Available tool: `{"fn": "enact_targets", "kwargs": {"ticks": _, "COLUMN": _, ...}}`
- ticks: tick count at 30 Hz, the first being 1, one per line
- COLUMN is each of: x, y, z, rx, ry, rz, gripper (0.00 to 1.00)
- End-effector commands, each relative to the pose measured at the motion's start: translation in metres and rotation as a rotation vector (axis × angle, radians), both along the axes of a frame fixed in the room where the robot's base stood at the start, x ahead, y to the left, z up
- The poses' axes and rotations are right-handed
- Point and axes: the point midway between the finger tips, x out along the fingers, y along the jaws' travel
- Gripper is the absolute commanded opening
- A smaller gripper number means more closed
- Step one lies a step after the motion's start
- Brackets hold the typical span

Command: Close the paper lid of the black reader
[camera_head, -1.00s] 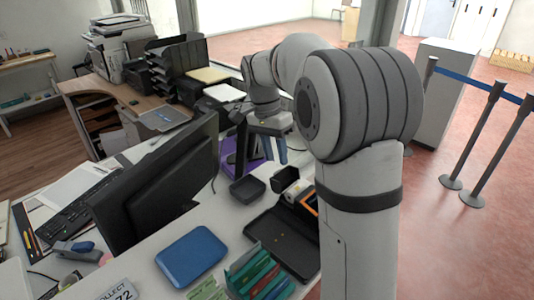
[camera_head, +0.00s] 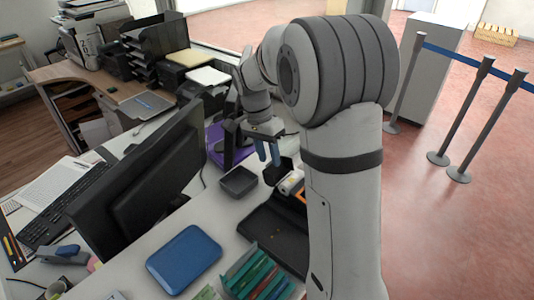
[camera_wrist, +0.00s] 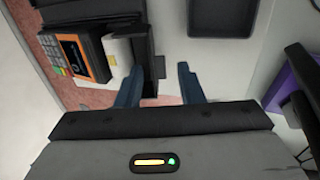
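The black reader (camera_wrist: 82,52) shows at the upper left of the wrist view, with a keypad and an orange-framed screen. A white paper roll (camera_wrist: 119,54) sits in its end. The black paper lid (camera_wrist: 143,48) stands open beside the roll, on the side toward my gripper. In the head view the reader (camera_head: 300,192) is partly hidden by my arm, and the dark raised lid (camera_head: 277,171) shows just below my fingers. My gripper (camera_wrist: 160,88) is open and empty, its blue fingers apart. The left finger appears close to the lid; contact cannot be told. The gripper (camera_head: 268,153) points down in the head view.
A small black tray (camera_head: 238,182) lies left of the reader. A larger black tray (camera_head: 270,238) lies in front of it. A monitor (camera_head: 140,175), a blue case (camera_head: 184,259) and a purple item (camera_head: 216,138) stand nearby. Bare white counter shows between them.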

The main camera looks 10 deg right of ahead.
Motion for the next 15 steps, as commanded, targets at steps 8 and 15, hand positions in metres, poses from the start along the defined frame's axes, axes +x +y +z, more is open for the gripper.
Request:
{"fn": "enact_targets", "kwargs": {"ticks": 8, "x": -0.0002, "y": 0.0006, "z": -0.001, "rx": 0.0, "ry": 0.0, "rz": 0.002, "gripper": 0.31}}
{"fn": "enact_targets", "kwargs": {"ticks": 15, "x": -0.0002, "y": 0.0008, "z": -0.0008, "rx": 0.0, "ry": 0.0, "rz": 0.002, "gripper": 0.11}}
